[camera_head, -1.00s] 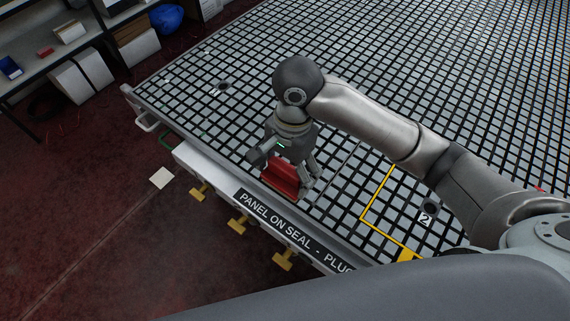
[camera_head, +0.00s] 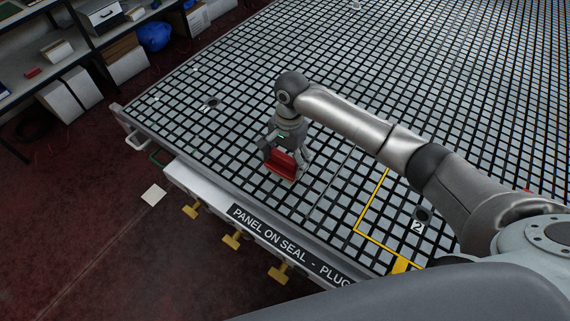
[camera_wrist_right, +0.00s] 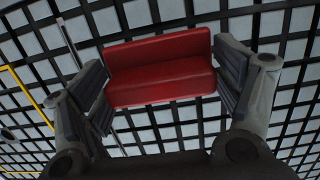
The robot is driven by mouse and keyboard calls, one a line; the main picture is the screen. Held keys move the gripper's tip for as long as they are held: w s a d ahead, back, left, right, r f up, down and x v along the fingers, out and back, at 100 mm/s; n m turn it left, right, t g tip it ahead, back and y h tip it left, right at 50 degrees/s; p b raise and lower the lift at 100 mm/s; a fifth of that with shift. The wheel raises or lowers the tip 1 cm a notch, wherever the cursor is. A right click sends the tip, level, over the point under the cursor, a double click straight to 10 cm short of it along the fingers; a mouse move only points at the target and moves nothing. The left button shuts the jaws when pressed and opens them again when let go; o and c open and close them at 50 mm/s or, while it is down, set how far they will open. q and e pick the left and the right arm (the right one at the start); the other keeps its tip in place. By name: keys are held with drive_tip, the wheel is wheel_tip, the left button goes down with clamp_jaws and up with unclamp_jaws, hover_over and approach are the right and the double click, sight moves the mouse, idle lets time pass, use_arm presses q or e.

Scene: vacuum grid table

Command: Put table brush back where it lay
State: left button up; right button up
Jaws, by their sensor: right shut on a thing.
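The table brush is a red block (camera_head: 281,164) near the front left edge of the grid table; only its red body shows, and any bristles are hidden. My right gripper (camera_head: 285,161) reaches down over it with its fingers at the brush's two ends. In the right wrist view the red brush (camera_wrist_right: 160,70) lies between the dark finger pads of the gripper (camera_wrist_right: 165,85), with grid behind it. The gripper is shut on the brush. I cannot tell whether the brush touches the table. My left gripper does not show.
The grid table (camera_head: 420,70) is mostly bare. A yellow outline (camera_head: 372,205) marks an area to the right, beside a "2" label (camera_head: 417,226). Yellow handles (camera_head: 232,240) stick out below the front edge. Shelves (camera_head: 95,40) stand at the back left.

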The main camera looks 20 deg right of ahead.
sight(285, 166)
wheel_tip(285, 166, down, 2)
drive_tip(key=shift+d+f+p, duration=0.1)
drive_tip(key=shift+f+p, duration=0.1)
drive_tip(key=shift+p, duration=0.35)
drive_tip(key=shift+f, duration=0.35)
drive_tip(key=shift+f, duration=0.1)
drive_tip(key=o, duration=0.8)
drive_tip(key=r, duration=0.3)
drive_tip(key=r+b, duration=0.1)
drive_tip(key=r, duration=0.3)
drive_tip(key=d+r, duration=0.1)
drive_tip(key=r, duration=0.3)
drive_tip(key=shift+w+b, duration=0.3)
drive_tip(key=shift+w, duration=0.1)
drive_tip(key=shift+r, duration=0.6)
